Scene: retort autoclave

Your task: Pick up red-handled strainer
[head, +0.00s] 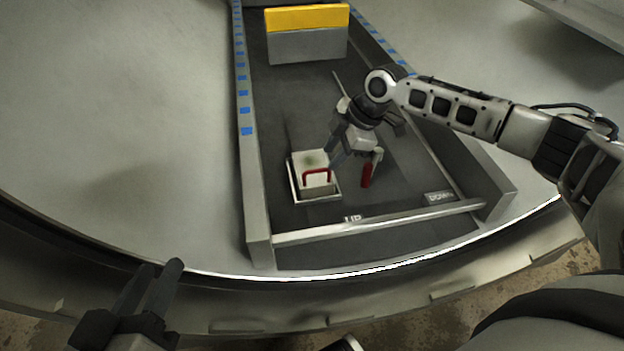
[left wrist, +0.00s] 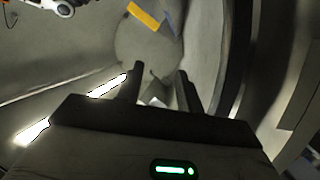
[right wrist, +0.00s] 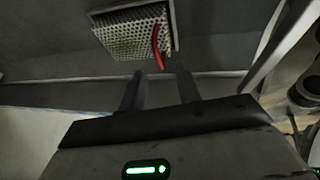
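The red-handled strainer is a pale, square, perforated basket (head: 300,180) on the dark floor of the tray in the head view. In the right wrist view the strainer's mesh (right wrist: 130,38) and red handle (right wrist: 157,45) show just beyond the fingertips. My right gripper (head: 354,164) is open and empty, close beside the strainer on its right in the head view. A second red piece (head: 367,175) shows by its right finger; I cannot tell what it belongs to. My left gripper (head: 150,280) is open and empty, far from the strainer.
A long tray (head: 250,205) with raised side walls and blue marks surrounds the strainer. A metal bar (head: 380,222) crosses its near end. A yellow-topped grey block (head: 307,45) stands at the far end. Bare tray floor lies between block and strainer.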

